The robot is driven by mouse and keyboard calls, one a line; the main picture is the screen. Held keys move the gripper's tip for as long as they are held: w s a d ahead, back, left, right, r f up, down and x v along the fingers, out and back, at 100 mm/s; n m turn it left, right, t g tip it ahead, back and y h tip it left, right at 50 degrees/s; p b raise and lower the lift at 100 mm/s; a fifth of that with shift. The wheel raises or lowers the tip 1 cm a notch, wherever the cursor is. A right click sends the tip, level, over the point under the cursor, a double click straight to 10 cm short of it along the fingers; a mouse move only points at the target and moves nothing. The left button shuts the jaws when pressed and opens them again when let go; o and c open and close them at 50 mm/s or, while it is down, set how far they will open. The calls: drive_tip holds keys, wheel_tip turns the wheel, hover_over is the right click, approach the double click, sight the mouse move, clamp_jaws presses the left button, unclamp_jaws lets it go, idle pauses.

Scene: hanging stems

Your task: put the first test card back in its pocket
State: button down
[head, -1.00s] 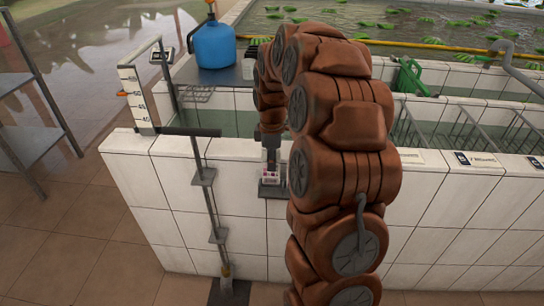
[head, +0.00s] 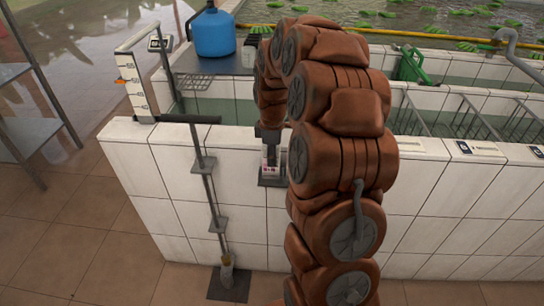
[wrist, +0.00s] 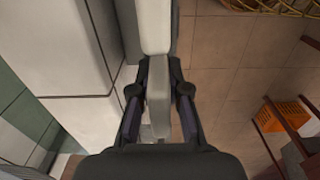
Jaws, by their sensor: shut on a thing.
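My gripper (head: 269,134) is low in front of the white tiled wall, partly hidden behind my own arm in the head view. A pale card with dark and red marks (head: 270,158) shows just below it. A grey pocket (head: 272,182) on the wall lies at the card's lower end; I cannot tell whether the card is inside it or in front.
A grey stand with small shelves (head: 208,190) is left of the card, close to the wall (head: 160,185). A blue jug (head: 213,34) sits on the ledge behind. More cards (head: 485,149) lie on the wall top at right. An orange crate (wrist: 278,115) is on the floor.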

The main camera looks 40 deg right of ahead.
drive_tip(key=shift+f, duration=0.4)
drive_tip(key=c, duration=1.1)
unclamp_jaws()
drive_tip(key=shift+o, duration=0.2)
wheel_tip(320, 180, up, 12)
drive_tip(key=s+a+r+m, duration=0.1)
drive_tip(key=s+a+m, duration=0.1)
drive_tip(key=s+a, duration=0.65)
drive_tip(key=s+a+f+m, duration=0.1)
drive_tip(key=s+a+m, duration=0.1)
drive_tip(key=s+a, duration=0.2)
drive_tip(key=s+a+f+m+g, duration=0.1)
drive_tip(key=s+a+f+m, duration=0.1)
drive_tip(key=s, duration=0.8)
drive_tip(key=s+a+f+m, duration=0.2)
drive_tip(key=s+a+m, duration=0.1)
drive_tip(key=s+a, duration=0.3)
drive_tip(key=shift+s+a+m+g, duration=0.3)
drive_tip(key=shift+s+m+g, duration=0.1)
drive_tip(key=shift+s, duration=0.5)
